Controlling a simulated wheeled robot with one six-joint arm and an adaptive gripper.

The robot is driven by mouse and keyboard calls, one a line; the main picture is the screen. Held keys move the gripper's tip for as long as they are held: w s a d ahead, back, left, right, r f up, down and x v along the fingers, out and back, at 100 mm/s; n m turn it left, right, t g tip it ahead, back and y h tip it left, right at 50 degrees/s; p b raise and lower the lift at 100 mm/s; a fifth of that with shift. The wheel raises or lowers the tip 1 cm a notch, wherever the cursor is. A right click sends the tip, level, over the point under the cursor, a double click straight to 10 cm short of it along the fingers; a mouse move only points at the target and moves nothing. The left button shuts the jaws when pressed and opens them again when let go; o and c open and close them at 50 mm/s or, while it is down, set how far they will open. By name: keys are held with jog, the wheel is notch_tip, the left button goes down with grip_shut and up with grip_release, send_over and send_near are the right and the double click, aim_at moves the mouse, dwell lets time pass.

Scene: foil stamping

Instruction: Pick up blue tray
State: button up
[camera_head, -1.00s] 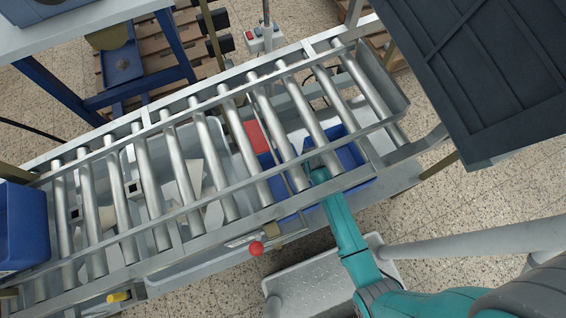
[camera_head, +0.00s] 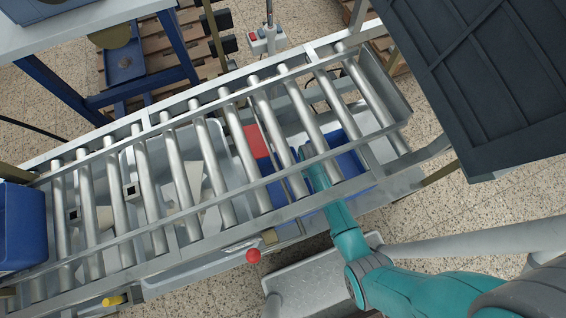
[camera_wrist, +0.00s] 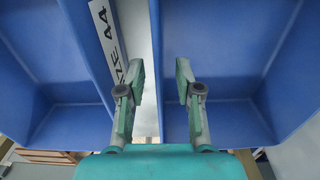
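Blue trays lie below the conveyor rollers in the head view: one on the right (camera_head: 354,166) and a darker blue one on the left (camera_head: 275,190). My gripper (camera_head: 305,155) reaches in between them, partly hidden by the rails and rollers. In the wrist view, the right tray (camera_wrist: 225,45) and left tray (camera_wrist: 40,50) stand side by side with a narrow pale gap between. The left tray's side has a white label with black print. My gripper (camera_wrist: 160,80) is open, its fingers apart on either side of the gap and near wall. I cannot tell whether they touch.
The roller conveyor (camera_head: 150,190) runs across the view above the trays. A red knob (camera_head: 253,256) sits at its front rail. Another blue container (camera_head: 20,228) stands at the far left. A large dark crate (camera_head: 500,80) fills the upper right. Floor shows at lower right.

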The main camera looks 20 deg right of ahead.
jog(key=shift+d+f, duration=0.1)
jog(key=shift+f, duration=1.45)
grip_shut()
jog(key=shift+r, duration=0.15)
